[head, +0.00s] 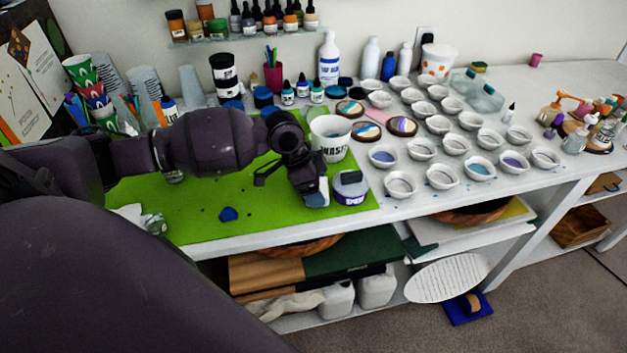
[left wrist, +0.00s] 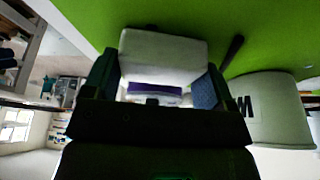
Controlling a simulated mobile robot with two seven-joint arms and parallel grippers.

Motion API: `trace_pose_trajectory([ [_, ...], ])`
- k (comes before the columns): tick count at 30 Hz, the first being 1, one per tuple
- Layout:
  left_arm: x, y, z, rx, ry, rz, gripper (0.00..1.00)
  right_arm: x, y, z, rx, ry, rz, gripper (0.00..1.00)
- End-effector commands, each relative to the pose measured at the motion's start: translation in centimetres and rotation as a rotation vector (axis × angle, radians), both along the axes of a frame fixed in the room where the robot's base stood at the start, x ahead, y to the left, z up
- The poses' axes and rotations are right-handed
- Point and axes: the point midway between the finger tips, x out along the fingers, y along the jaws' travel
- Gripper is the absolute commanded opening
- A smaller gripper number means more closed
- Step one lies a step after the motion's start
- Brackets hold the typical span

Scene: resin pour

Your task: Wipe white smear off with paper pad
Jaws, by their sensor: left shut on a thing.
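My left gripper (head: 312,192) is low over the front right part of the green mat (head: 205,190). It is shut on a white paper pad (left wrist: 162,52), which sits between the two fingers in the left wrist view. In the head view, the pad (head: 317,196) shows as a small pale patch at the fingertips, close to the mat. I cannot tell whether it touches the mat. I cannot make out a white smear; the gripper and pad may hide it. My right gripper is not in view.
A jar with a purple label (head: 351,190) stands just right of the gripper. A white waste cup (head: 329,146) stands behind it. A blue blob (head: 228,214) lies on the mat. Several small white bowls (head: 401,185) fill the table to the right.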

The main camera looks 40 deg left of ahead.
Motion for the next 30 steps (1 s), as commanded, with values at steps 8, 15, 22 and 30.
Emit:
trace_pose_trajectory([
  [8,-0.3,-0.1,-0.5,-0.001,0.011,-0.001,0.53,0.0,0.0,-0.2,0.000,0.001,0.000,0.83],
  [15,-0.2,0.0,0.7,-0.001,0.007,0.000,0.53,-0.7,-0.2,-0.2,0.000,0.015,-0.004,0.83],
  [22,-0.1,0.0,2.3,0.000,0.003,0.001,0.53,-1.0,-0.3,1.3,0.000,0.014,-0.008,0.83],
  [30,0.0,0.0,4.1,0.000,0.002,0.001,0.53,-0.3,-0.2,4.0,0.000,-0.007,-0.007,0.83],
])
